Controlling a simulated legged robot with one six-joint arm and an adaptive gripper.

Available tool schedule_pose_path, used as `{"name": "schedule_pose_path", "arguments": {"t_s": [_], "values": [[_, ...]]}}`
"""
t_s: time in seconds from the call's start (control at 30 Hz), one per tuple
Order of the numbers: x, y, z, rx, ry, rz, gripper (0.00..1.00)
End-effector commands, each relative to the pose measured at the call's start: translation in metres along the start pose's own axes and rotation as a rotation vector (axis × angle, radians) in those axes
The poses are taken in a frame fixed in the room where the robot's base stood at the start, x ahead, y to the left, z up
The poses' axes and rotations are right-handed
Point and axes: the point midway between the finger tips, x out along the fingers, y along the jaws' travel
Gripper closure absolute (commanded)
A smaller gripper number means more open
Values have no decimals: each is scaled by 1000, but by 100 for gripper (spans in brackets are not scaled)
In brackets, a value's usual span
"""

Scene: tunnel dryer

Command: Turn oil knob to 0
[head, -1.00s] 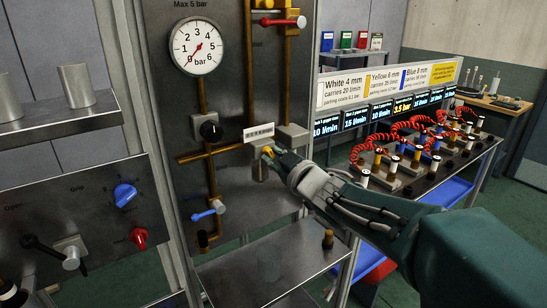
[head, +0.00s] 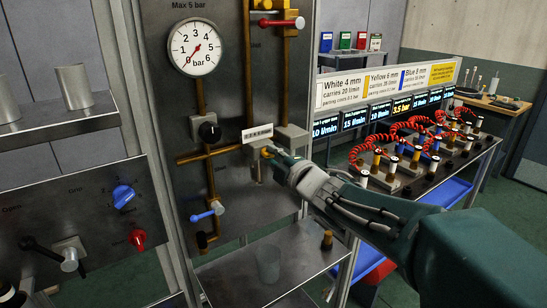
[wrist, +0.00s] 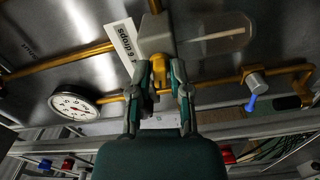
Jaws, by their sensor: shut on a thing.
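The oil knob (wrist: 163,77) is a small yellow-orange knob on a grey block, seen between my gripper's fingertips in the wrist view. In the head view only a bit of its yellow (head: 267,152) shows beside the fingertips. My gripper (head: 272,153) is shut on the knob; it also shows in the wrist view (wrist: 160,88). A white label (head: 258,133) is beside the block; in the wrist view the label (wrist: 126,42) appears to read "6 drops". A clear bowl (wrist: 225,33) extends from the block. The knob's exact angle cannot be told.
A round pressure gauge (head: 195,47), a black knob (head: 209,131) and a blue-handled valve (head: 207,211) sit on the panel. A metal shelf (head: 235,285) below bears a faint clear cup shape (head: 268,262) and a brass piece (head: 327,240). A hose table stands at the right.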

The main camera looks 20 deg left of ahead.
Motion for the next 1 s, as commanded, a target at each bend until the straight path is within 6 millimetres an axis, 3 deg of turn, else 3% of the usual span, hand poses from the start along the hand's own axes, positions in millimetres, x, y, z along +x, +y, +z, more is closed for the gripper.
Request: {"name": "schedule_pose_path", "arguments": {"t_s": [0.4,0.97,1.0], "values": [[0,-1,-2,-187,5,-2,100],[0,-4,-3,-211,6,-7,100],[0,-4,-3,-211,6,-7,57]]}}
